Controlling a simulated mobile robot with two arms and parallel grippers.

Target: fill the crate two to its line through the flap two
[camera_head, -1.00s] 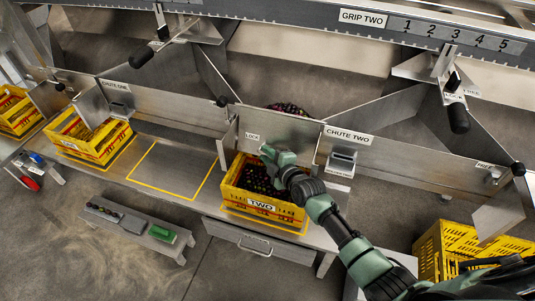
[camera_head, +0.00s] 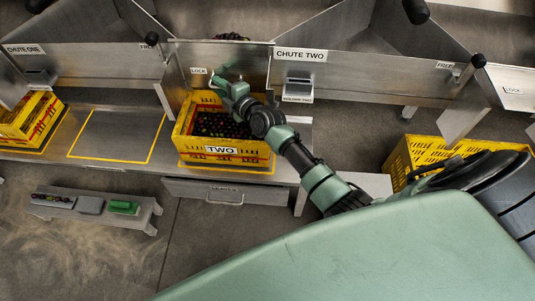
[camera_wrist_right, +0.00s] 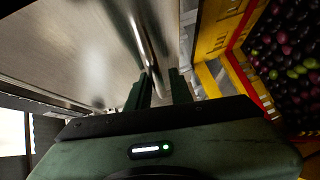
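Crate two (camera_head: 222,151) is yellow with a TWO label and stands on the bench under chute two. Dark and green olive-like fruit (camera_head: 220,124) lies in it; it also shows in the wrist view (camera_wrist_right: 290,50). A red strip (camera_wrist_right: 245,83) runs along the crate wall. The metal panel under the CHUTE TWO sign (camera_head: 300,54) stands behind the crate, with a LOCK label at its left. My right gripper (camera_head: 224,82) is over the crate's back left, by the panel. In the wrist view its fingers (camera_wrist_right: 161,80) are apart, with a thin metal bar (camera_wrist_right: 143,40) at their tips.
A dark heap (camera_head: 232,37) shows behind the panel. Chute one's yellow crate (camera_head: 30,118) is at the left, beside an empty yellow-outlined spot (camera_head: 115,135). Another yellow crate (camera_head: 400,160) is at the right. A low bench (camera_head: 95,207) with small items stands in front.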

